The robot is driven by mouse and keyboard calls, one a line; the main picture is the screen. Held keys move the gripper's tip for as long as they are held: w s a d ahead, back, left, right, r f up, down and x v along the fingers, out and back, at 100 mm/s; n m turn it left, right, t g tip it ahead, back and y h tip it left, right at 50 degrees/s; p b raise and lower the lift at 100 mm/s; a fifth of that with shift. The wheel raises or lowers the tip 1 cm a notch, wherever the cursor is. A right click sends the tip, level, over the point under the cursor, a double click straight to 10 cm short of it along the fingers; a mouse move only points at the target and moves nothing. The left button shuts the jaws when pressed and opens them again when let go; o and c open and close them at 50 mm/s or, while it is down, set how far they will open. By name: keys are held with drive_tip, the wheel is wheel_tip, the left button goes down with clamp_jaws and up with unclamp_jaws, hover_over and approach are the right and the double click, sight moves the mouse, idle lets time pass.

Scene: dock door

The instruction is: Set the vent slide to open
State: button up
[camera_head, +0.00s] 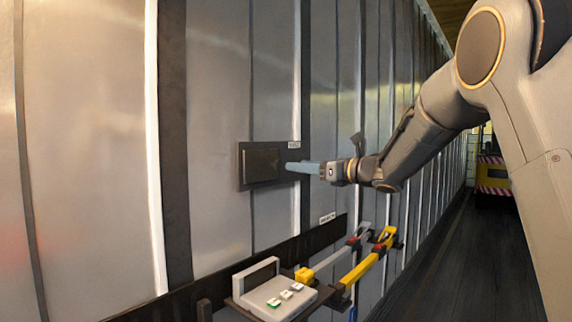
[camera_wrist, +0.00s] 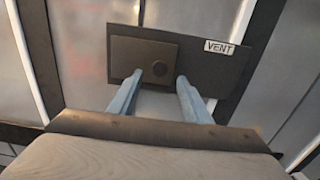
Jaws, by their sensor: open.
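The vent slide is a dark cover (camera_wrist: 135,58) with a round knob (camera_wrist: 159,69) on a dark backing plate (camera_wrist: 215,72) fixed to the metal wall. The cover sits at the left part of the plate; bare plate shows to its right, under a white VENT label (camera_wrist: 220,47). The plate also shows in the head view (camera_head: 241,181), with the cover (camera_head: 261,164). My gripper (camera_head: 290,167) points at the plate from the right. In the wrist view, the light-blue fingers of my gripper (camera_wrist: 159,76) are apart, one on each side of the knob. Contact cannot be told.

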sight(280, 164)
drive_tip(key=p+x, duration=0.2)
drive_tip(key=x, duration=0.5)
drive_tip(key=shift+p, duration=0.4)
clamp_jaws()
